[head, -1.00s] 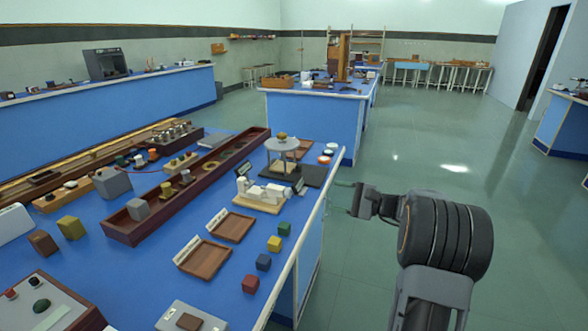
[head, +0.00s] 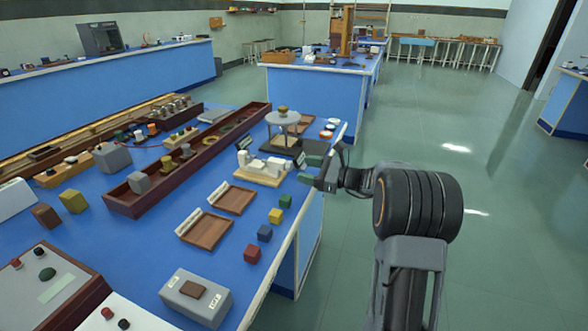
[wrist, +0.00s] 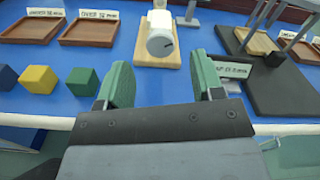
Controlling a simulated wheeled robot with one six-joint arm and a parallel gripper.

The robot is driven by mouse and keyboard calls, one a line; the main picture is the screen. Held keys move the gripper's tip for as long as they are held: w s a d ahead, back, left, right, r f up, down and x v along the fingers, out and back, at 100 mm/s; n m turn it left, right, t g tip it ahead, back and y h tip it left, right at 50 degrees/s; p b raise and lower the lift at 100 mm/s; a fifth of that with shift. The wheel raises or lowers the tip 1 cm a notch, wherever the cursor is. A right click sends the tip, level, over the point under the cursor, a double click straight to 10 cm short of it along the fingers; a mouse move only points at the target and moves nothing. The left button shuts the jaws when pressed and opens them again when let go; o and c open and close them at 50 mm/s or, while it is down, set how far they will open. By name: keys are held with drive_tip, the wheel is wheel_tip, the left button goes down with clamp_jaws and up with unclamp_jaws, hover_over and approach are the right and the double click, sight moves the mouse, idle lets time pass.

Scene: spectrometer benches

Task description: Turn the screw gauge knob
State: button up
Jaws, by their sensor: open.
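The screw gauge (head: 262,167) is a white instrument on a pale wooden base on the blue bench, near its right edge. My gripper (head: 310,169) is at the bench's right edge, just right of the screw gauge. In the wrist view my gripper (wrist: 160,78) shows two green fingers spread apart with nothing between them. The knob lies ahead of the gap, apart from both fingers.
A dark stand (wrist: 268,85) with metal legs is close to the right finger. Green (wrist: 82,81), yellow (wrist: 38,79) and blue blocks lie left of the fingers. Two wooden trays (head: 232,198) sit nearer on the bench. The floor right of the bench is clear.

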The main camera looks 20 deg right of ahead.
sight(292, 166)
drive_tip(key=shift+x, duration=2.3)
drive_tip(key=c, duration=0.9)
